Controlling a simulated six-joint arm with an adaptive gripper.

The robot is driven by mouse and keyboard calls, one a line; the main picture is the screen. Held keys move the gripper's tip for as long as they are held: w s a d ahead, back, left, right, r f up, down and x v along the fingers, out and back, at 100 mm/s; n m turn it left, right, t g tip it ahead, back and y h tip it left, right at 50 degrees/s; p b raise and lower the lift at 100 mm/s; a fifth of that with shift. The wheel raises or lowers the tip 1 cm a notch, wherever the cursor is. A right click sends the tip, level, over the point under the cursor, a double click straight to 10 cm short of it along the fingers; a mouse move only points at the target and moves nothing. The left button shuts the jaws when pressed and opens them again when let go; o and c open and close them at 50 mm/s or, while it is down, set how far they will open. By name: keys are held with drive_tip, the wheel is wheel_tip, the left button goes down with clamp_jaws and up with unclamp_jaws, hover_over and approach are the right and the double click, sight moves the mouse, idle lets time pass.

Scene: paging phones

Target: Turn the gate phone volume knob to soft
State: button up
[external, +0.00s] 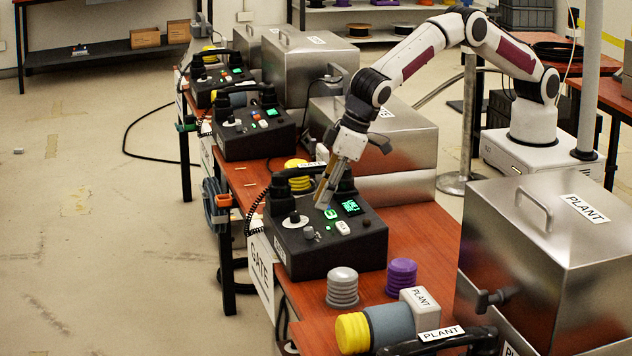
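The gate phone (355,258) is a black desk unit on the red-brown table, with a GATE sign (261,278) hanging at the table edge beside it. Its sloped top has a black knob on a white dial (295,219) at the left, a small grey knob (308,233), green lit parts, a white button (343,228) and a green display (350,207). I cannot read the knob's setting. My gripper (322,198) points down over the back of the panel, right of the dial and apart from it. Its fingers look close together, but their gap is unclear.
Two more phones (255,134) (215,88) stand farther back. Metal boxes (545,262) line the right side.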

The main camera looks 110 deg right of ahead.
sight(309, 228)
drive_tip(key=shift+f, duration=0.15)
drive_tip(key=shift+x, duration=3.8)
drive_tip(key=shift+d, duration=0.1)
clamp_jaws()
